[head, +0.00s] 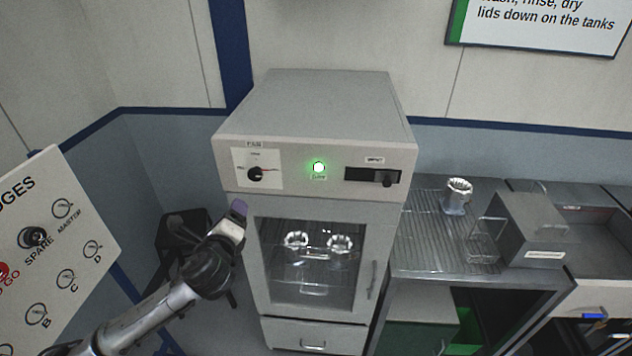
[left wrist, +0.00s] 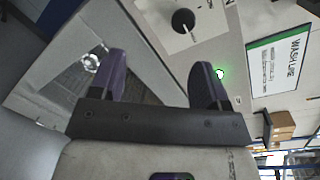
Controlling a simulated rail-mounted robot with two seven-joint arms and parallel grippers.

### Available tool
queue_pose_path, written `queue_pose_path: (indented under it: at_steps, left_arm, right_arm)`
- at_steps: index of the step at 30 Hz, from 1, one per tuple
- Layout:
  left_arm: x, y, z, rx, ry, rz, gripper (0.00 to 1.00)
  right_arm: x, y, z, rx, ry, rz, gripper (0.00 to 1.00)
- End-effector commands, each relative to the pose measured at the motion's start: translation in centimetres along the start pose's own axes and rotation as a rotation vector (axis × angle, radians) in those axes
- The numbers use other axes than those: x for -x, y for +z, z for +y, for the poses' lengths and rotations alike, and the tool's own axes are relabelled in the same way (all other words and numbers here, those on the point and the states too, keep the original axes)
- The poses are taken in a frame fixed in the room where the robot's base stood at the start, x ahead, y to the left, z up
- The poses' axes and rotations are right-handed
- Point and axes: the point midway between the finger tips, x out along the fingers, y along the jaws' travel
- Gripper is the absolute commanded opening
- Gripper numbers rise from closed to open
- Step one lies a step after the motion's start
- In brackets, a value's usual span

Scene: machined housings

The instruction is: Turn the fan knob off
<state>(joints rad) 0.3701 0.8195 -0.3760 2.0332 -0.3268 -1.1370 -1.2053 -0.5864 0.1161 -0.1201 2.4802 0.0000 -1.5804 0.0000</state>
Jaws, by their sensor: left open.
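The fan knob (head: 255,174) is a black round knob on a white label plate at the left of the grey cabinet's top panel. My left gripper (head: 238,212) is below and left of the knob, in front of the cabinet, touching nothing that I can see. In the left wrist view its two dark fingers (left wrist: 161,80) are spread with nothing between them. My right gripper is not in view.
A lit green lamp (head: 319,167) and a black slide switch (head: 373,177) are right of the knob. Below is a glass door (head: 312,290) with metal housings behind it. A gauge board (head: 95,210) stands left. A metal bench (head: 425,255) with one housing (head: 457,197) stands right.

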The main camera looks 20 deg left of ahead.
Motion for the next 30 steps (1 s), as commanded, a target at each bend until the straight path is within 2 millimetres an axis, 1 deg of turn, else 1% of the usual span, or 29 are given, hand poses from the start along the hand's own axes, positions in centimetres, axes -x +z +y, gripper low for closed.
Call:
queue_pose_path:
  at_steps: [1, 3, 6, 9, 12, 17, 20, 23, 30]
  left_arm:
    - [-0.2, 0.0, -0.2, -0.116, -0.023, -0.004, 0.69]
    - [-0.2, 0.0, -0.8, -0.28, -0.059, -0.009, 0.69]
    - [-0.1, -0.1, -1.5, -0.478, -0.099, -0.018, 0.69]
    - [-0.1, -0.3, -1.8, -0.627, -0.123, -0.024, 0.69]
    - [0.0, -0.3, -2.0, -0.73, -0.131, -0.03, 0.69]
    - [-0.3, -0.3, -2.0, -0.811, -0.129, -0.035, 0.69]
    - [-1.0, -0.3, -2.2, -0.823, -0.129, -0.037, 0.69]
    - [-2.4, -0.3, -2.4, -0.822, -0.127, -0.036, 0.69]
    - [-6.9, -0.3, -3.0, -0.82, -0.126, -0.036, 0.69]
  right_arm:
    - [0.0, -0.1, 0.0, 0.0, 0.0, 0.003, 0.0]
    - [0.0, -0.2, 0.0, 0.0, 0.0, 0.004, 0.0]
    - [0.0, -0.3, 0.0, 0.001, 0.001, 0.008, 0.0]
    - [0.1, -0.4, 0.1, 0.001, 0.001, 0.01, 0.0]
    - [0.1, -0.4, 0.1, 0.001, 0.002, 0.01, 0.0]
    - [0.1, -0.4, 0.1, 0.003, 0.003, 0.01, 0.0]
    - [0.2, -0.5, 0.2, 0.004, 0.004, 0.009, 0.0]
    - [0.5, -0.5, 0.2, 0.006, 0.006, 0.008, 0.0]
    - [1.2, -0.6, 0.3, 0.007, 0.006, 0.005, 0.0]
